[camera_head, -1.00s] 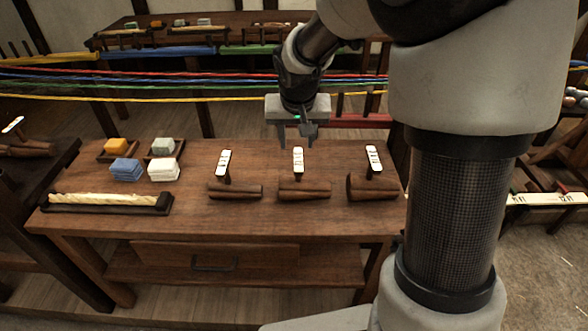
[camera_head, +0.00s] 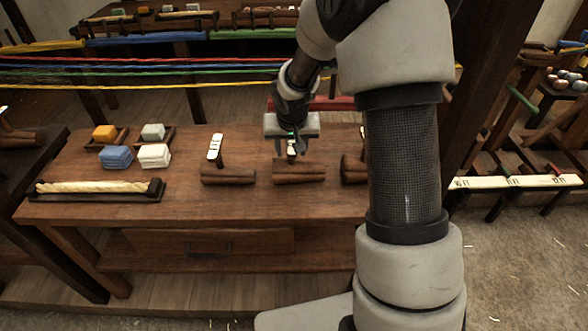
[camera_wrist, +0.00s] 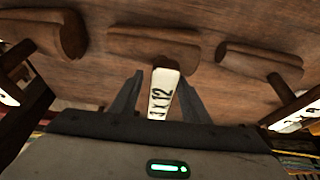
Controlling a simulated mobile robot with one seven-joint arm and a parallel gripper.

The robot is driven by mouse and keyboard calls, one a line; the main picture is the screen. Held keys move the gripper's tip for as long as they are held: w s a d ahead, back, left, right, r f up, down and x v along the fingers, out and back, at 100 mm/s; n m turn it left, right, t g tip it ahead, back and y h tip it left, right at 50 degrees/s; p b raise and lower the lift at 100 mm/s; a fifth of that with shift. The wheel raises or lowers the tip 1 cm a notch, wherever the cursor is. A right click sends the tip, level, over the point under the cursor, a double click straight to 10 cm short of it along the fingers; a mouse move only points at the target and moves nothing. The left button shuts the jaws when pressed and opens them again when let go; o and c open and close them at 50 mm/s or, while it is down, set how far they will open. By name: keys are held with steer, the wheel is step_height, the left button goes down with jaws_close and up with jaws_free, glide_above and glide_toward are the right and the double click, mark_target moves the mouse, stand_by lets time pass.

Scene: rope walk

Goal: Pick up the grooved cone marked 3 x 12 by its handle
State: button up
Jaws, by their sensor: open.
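The middle grooved cone (camera_head: 299,172) lies on its side on the wooden bench. It also shows at the top of the wrist view (camera_wrist: 165,45). Its upright handle carries a white tag (camera_wrist: 163,92) that reads "x 12"; the first figure is hard to make out. My gripper (camera_head: 290,148) is open and points down over this handle. In the wrist view the tag stands between my two fingers (camera_wrist: 158,98), with a gap visible on each side. A second grooved cone (camera_head: 228,176) lies to the left, and a third (camera_head: 352,170) to the right, partly hidden by my arm.
Coloured blocks (camera_head: 117,157) and a rope piece in a dark tray (camera_head: 95,187) are on the bench's left. Coloured strands (camera_head: 150,72) stretch behind the bench. The bench top in front of the cones is clear. A white marked board (camera_head: 515,182) is at right.

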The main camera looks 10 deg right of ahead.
jaws_close()
steer(key=shift+r, duration=0.15)
